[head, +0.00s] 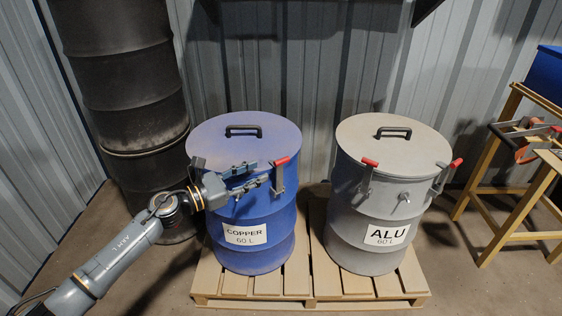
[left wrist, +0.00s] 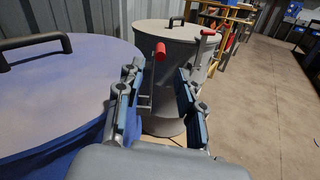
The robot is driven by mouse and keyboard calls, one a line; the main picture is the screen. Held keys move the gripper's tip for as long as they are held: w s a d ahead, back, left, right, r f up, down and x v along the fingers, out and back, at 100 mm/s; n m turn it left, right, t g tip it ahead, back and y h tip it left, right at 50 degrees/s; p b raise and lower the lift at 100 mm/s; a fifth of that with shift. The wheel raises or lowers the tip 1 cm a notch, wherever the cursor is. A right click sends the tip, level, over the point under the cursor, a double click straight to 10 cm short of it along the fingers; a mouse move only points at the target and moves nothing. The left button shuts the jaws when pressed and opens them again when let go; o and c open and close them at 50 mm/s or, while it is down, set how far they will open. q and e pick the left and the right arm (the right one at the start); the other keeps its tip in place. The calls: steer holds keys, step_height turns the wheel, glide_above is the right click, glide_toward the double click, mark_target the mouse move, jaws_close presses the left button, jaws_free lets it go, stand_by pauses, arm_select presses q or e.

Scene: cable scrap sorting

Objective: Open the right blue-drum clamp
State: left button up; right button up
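The blue drum (head: 268,240), labelled COPPER 60 L, stands on the left with its blue lid (head: 243,146) on top. Its right clamp (head: 279,182) is on the front right of the rim, with its red-tipped lever standing upright. The red tip (left wrist: 160,50) also shows in the left wrist view. My left gripper (head: 257,176) reaches across the drum's front from the left, its fingers pointing at the clamp. The left wrist view shows the fingers (left wrist: 160,78) apart, with the lever between or just beyond them, nearer the left finger. Contact is unclear. My right gripper is out of view.
A grey drum (head: 365,225) labelled ALU, with red-tipped clamps, stands close on the right. Both drums stand on a wooden pallet (head: 311,303). A dark drum stack (head: 135,105) is behind left. A wooden bench (head: 505,200) is at the right. Floor ahead is clear.

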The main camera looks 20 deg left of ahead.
mark_target(281, 162)
arm_select(q)
steer(key=x, duration=0.9)
steer(key=shift+s, duration=0.1)
jaws_close()
